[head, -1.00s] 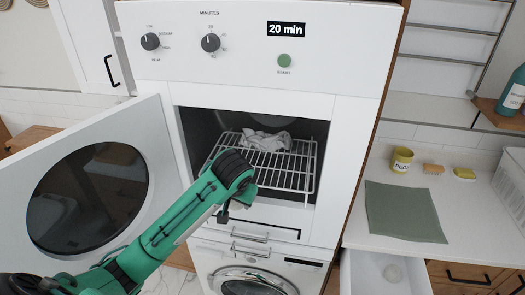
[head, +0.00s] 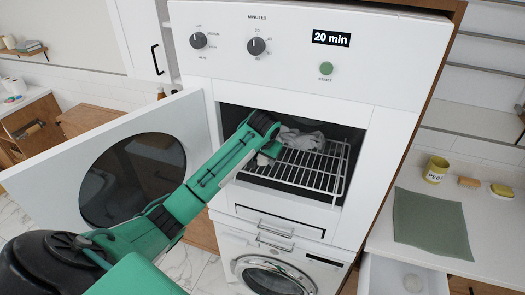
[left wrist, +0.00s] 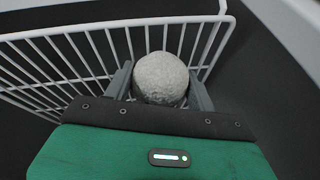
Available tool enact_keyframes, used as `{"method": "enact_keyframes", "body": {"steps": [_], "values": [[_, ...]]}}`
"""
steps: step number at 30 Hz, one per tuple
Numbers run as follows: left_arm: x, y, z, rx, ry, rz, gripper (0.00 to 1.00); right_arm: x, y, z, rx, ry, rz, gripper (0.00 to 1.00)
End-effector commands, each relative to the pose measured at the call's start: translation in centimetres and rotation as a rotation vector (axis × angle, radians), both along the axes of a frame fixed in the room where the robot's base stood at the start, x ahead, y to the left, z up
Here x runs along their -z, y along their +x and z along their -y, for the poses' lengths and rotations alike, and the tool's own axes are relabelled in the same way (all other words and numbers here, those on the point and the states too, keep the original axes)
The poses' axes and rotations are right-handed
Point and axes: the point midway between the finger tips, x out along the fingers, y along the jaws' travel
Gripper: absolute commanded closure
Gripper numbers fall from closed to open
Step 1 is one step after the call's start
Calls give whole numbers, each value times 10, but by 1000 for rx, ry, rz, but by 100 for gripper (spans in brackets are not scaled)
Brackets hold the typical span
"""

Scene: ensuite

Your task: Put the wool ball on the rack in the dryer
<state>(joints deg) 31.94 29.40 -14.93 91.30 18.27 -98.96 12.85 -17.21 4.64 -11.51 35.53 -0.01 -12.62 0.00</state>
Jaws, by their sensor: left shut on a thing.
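The dryer (head: 385,125) is open, with its round-windowed door (head: 60,185) swung out to the left. A white wire rack (head: 318,170) sits inside the opening; it also shows in the left wrist view (left wrist: 85,55). My left gripper (left wrist: 161,84) is shut on the grey wool ball (left wrist: 160,72), with a finger on each side. In the head view my left arm reaches into the dryer opening over the rack's left part, and the ball is hidden there. I cannot tell whether the ball touches the rack. My right gripper is not in view.
A crumpled pale cloth (head: 303,139) lies at the back of the rack. An open drawer (head: 385,275) holds a small pale round thing. The counter has a green mat (head: 428,218), a yellow pot (head: 436,170) and a sponge (head: 502,190). A washing machine (head: 285,265) stands below.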

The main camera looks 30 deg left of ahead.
Motion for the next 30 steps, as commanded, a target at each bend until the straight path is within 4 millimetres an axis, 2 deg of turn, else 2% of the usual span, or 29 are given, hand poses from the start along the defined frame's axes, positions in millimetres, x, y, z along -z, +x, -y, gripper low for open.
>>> {"method": "enact_keyframes", "body": {"steps": [7, 12, 24, 25, 26, 30], "values": [[-4, 27, -20, -1, 1, 0, 66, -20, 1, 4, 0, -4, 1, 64], [12, 25, -18, 0, 0, 0, 66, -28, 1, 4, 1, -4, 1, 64], [18, 25, -18, -1, 0, 0, 66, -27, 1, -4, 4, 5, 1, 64], [17, 25, -18, -1, 0, 1, 38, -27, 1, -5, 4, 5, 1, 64], [17, 25, -18, -1, 0, 1, 34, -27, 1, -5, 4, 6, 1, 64], [17, 25, -17, 0, -1, 0, 34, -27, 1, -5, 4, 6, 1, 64]]}}
